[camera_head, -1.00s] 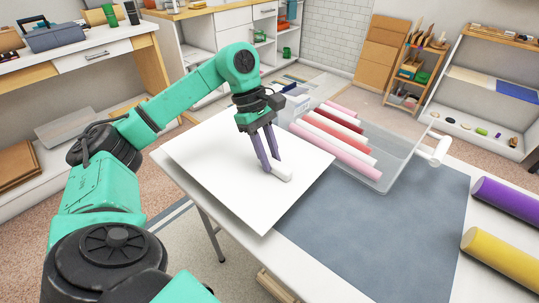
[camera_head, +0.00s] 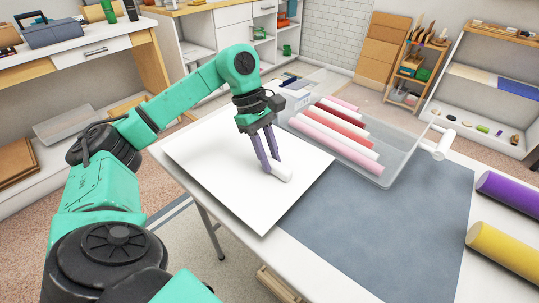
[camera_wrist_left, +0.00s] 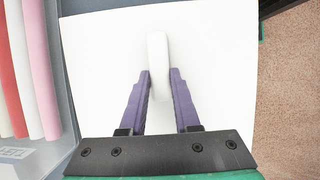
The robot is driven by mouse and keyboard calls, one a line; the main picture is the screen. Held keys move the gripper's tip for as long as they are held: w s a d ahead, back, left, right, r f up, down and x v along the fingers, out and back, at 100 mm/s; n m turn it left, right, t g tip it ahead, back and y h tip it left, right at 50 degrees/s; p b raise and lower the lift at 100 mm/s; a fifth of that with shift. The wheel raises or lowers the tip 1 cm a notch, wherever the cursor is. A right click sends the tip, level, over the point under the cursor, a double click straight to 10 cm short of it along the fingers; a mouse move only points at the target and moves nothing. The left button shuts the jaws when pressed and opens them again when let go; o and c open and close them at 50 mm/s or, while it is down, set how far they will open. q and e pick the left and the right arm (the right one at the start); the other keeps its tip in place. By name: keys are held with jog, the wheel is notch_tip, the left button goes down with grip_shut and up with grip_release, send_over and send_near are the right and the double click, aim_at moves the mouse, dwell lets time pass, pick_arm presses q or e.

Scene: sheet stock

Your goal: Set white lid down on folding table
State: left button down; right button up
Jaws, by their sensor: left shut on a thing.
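The white lid (camera_head: 215,150) is a large flat white panel with a small white bar handle (camera_head: 280,173) on top. My left gripper (camera_head: 273,166) is shut on this handle from above, its purple fingers on either side. The left wrist view shows the fingers (camera_wrist_left: 160,88) closed around the handle (camera_wrist_left: 157,60), with the lid (camera_wrist_left: 100,60) spread beneath. The lid is over the left part of the folding table (camera_head: 340,288), covering part of its grey-blue mat (camera_head: 400,235). I cannot tell whether it touches the table. My right gripper is not in view.
A clear bin (camera_head: 384,181) with several red, pink and white rolls stands beside the lid's right edge. Purple (camera_head: 508,196) and yellow (camera_head: 505,252) rolls lie at the right. The mat between the lid and these rolls is clear.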

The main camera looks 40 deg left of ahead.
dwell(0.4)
pick_arm(q)
jog(key=shift+f+b, duration=0.45)
jog(key=shift+f, duration=0.15)
jog(key=shift+f, duration=0.15)
jog(key=c, duration=0.6)
grip_release()
jog(key=shift+o, duration=0.5)
jog(key=o, duration=0.5)
